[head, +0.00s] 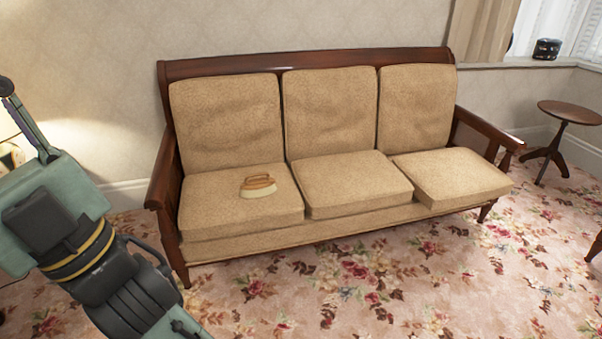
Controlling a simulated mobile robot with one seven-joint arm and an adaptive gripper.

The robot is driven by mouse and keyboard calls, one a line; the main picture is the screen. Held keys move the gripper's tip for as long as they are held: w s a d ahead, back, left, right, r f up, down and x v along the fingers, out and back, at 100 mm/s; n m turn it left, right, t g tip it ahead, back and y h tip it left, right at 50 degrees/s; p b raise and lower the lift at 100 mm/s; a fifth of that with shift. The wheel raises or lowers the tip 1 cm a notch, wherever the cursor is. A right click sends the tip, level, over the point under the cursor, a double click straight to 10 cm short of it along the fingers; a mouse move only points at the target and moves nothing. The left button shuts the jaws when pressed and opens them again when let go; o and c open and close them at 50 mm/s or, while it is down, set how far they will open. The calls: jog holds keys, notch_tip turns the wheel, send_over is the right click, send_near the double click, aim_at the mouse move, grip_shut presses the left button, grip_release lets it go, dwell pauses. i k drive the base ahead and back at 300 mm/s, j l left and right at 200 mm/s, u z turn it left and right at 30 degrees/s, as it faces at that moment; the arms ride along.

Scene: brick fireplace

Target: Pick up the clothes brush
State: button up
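The clothes brush (258,185) lies on the left seat cushion of the sofa (312,60). It has a brown wooden top with a handle and pale bristles along its lower side. Nothing covers it. Part of my arm fills the left side of the head view, to the left of the sofa and apart from the brush. My gripper's fingers cannot be made out in this view, so what they hold does not show.
The sofa has a dark wooden frame, with its left armrest (165,170) between my arm and the brush. A small round side table (570,112) stands at the right. A dark object (547,48) sits on the windowsill. The floral carpet (400,280) in front is clear.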

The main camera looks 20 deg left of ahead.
aim_at(258, 187)
jog(key=i+l+u, duration=0.15)
jog(key=i, duration=0.25)
jog(key=i+l+u, duration=0.15)
jog(key=i, duration=0.25)
jog(key=i+l+u, duration=0.15)
jog(key=i, duration=0.25)
jog(key=i+l+u, duration=0.2)
jog(key=u, duration=0.15)
jog(key=i+l+u, duration=0.35)
jog(key=l+u, duration=0.35)
jog(key=i+l+u, duration=0.2)
jog(key=l+u, duration=0.2)
jog(key=l, duration=0.15)
jog(key=i+l+u, duration=0.15)
jog(key=l, duration=0.2)
jog(key=i+l+u, duration=0.2)
jog(key=l, duration=0.15)
jog(key=k+j, duration=0.05)
jog(key=k, duration=0.05)
